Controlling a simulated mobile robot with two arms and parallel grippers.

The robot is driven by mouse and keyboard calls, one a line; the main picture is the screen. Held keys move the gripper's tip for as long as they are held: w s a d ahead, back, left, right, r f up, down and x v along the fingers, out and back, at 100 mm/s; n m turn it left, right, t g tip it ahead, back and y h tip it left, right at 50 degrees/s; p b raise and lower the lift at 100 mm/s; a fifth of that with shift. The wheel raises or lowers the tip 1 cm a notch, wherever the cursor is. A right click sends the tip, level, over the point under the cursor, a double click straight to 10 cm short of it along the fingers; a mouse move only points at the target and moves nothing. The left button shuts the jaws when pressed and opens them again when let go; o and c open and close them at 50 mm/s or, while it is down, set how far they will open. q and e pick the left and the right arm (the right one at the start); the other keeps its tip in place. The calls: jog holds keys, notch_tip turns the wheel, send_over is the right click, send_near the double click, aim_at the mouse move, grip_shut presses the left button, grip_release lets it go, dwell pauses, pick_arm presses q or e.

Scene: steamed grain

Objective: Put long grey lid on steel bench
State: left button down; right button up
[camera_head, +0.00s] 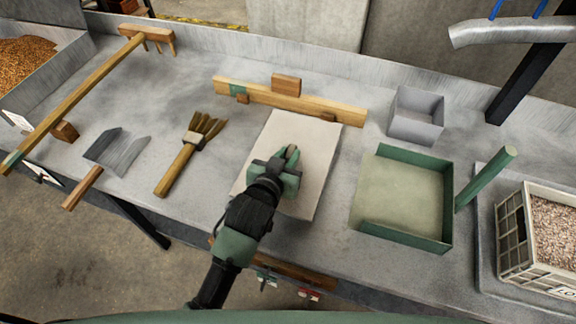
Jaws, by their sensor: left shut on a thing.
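The long grey lid (318,150) is a flat, pale grey rectangular panel in the middle of the head view. My left gripper (289,160) comes from below over the panel and is shut on it near its middle; the gripper hides the gripped part. The steel bench (210,95) is the wide grey metal top under everything. The panel's far edge reaches the wooden rail; I cannot tell whether the panel touches the bench or hangs just above it. My right gripper is not in view.
Left of the panel lie a brush (182,165), a scraper (110,155) and a long wooden rake (85,88). A wooden rail (310,105) lies behind it. Right are a green tray (447,200), a grey box (417,128) and a grain crate (515,245).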

pick_arm(q)
jog(key=shift+f, duration=1.9)
jog(key=shift+f+b, duration=0.2)
jog(key=shift+b, duration=0.1)
jog(key=c, duration=1.3)
grip_release()
jog(key=shift+r, duration=0.1)
jog(key=shift+s+r, duration=0.1)
jog(key=shift+s, duration=0.15)
jog(key=v, duration=1.1)
jog(key=shift+s+a+r+p, duration=0.15)
jog(key=shift+s+p, duration=0.1)
jog(key=shift+p, duration=0.15)
